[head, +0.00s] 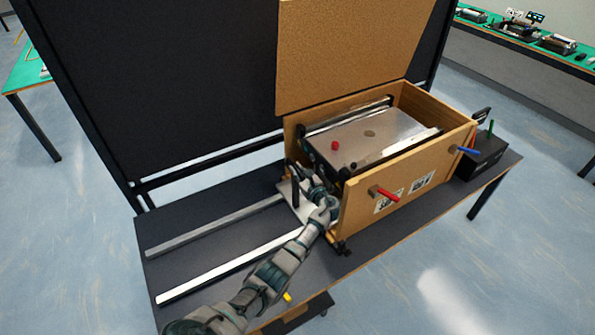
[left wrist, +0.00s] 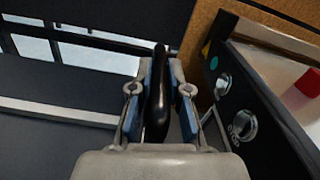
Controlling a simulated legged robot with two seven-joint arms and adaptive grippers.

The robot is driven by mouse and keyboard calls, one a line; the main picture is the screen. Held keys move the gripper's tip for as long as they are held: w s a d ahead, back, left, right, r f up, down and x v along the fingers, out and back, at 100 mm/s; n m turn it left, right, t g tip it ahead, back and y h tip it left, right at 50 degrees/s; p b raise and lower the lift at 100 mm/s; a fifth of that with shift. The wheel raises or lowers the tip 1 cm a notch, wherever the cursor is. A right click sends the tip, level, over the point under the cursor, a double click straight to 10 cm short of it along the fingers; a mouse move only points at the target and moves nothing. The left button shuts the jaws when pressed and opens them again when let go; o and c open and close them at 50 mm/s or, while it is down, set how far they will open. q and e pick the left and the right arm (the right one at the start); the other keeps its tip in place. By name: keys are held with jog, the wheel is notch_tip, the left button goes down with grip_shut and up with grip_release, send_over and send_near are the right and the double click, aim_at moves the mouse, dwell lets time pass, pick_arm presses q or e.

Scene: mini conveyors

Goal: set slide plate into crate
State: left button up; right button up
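The wooden crate (head: 352,196) stands open on the dark table with a mini conveyor (head: 375,132) inside. The silver slide plate (head: 289,190) shows at the crate's open left end, partly under the conveyor; its far part is hidden by the crate and my arm. My left gripper (head: 305,183) is at this end, beside the conveyor. In the left wrist view, the gripper's blue-padded fingers (left wrist: 160,95) are on both sides of a black upright handle (left wrist: 158,80), closed against it. What the handle joins below is hidden. My right gripper is not in view.
Two silver rails (head: 215,226) lie on the table (head: 190,265) left of the crate, with clear room around them. The crate's lid (head: 345,55) stands raised behind. A black box (head: 483,160) stands right.

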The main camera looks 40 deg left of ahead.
pick_arm(q)
jog(key=o, duration=0.4)
jog(key=shift+d, duration=0.15)
jog(key=v, duration=1.1)
jog(key=shift+s+d, duration=0.1)
jog(key=shift+d, duration=0.3)
